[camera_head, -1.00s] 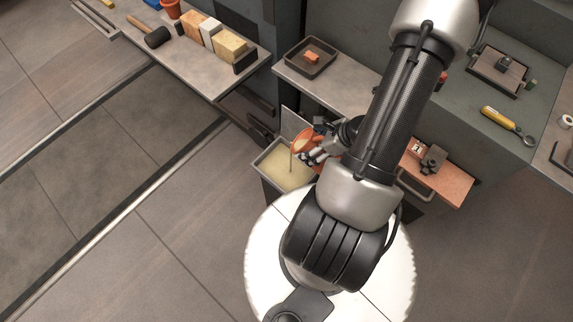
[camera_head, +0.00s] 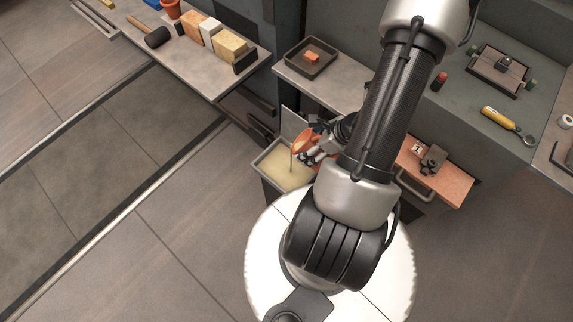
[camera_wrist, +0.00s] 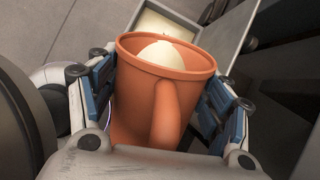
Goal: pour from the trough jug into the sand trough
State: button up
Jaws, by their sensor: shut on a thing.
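The trough jug (camera_wrist: 150,105) is orange terracotta with a handle and pale contents near its rim in the wrist view. My gripper (camera_wrist: 160,85) is shut around it, one blue-padded finger on each side. In the head view the jug (camera_head: 302,140) is tilted over the sand trough, and my gripper (camera_head: 318,155) is partly hidden by my arm. The sand trough (camera_head: 257,163) is a grey box with pale yellow contents. A thin stream runs down from the jug's lip into it. The trough (camera_wrist: 196,24) also shows beyond the jug's rim in the wrist view.
A grey bench with a dark tray (camera_head: 309,70) holding a small orange piece stands behind the trough. A terracotta-coloured board (camera_head: 452,184) with a dark tool is at right. A shelf at upper left holds a mallet (camera_head: 157,38) and several blocks. The floor at left is clear.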

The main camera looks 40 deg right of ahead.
jog(key=shift+w+a+f+g+h, duration=0.1)
jog(key=shift+w+f+g+h, duration=0.15)
jog(key=shift+g, duration=0.35)
jog(key=shift+w+f+g+h, duration=0.15)
jog(key=shift+f+g, duration=0.15)
jog(key=shift+g, duration=0.3)
dwell(1.2)
jog(key=shift+f, duration=0.25)
